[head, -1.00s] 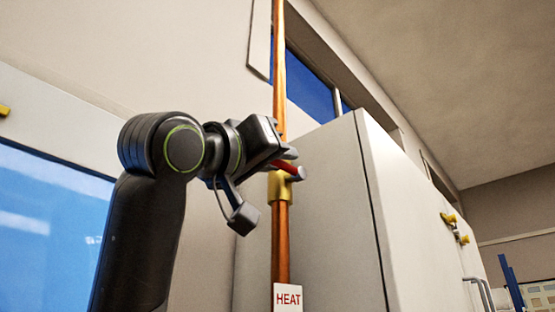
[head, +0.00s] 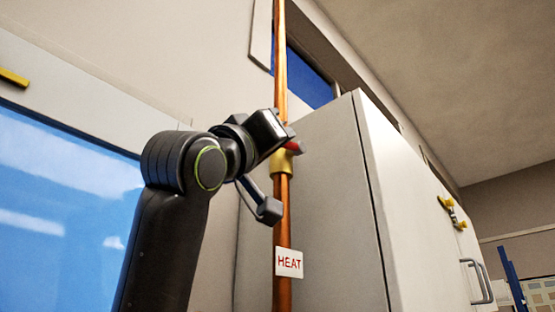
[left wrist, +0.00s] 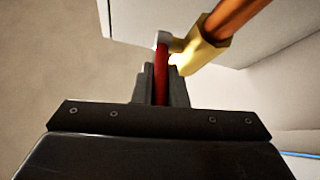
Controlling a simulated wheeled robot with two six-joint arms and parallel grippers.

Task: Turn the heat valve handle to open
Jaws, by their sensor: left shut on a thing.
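The heat valve has a brass body (head: 282,163) on a vertical copper pipe (head: 282,215), with a white HEAT label (head: 289,263) below it. Its red handle (head: 294,147) shows only in part past my left gripper (head: 291,140). In the left wrist view the red handle (left wrist: 162,75) runs between the two fingers of my left gripper (left wrist: 160,85), which are shut on it. The brass body (left wrist: 197,55) lies just right of the fingers there. The handle's full angle is hidden by the gripper in the head view. My right gripper is not in view.
A tall light-grey cabinet (head: 325,200) stands close behind and right of the pipe, with a yellow fitting (head: 452,212) on its front. A blue panel (head: 60,210) is on the wall at left. The wall lies behind the pipe.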

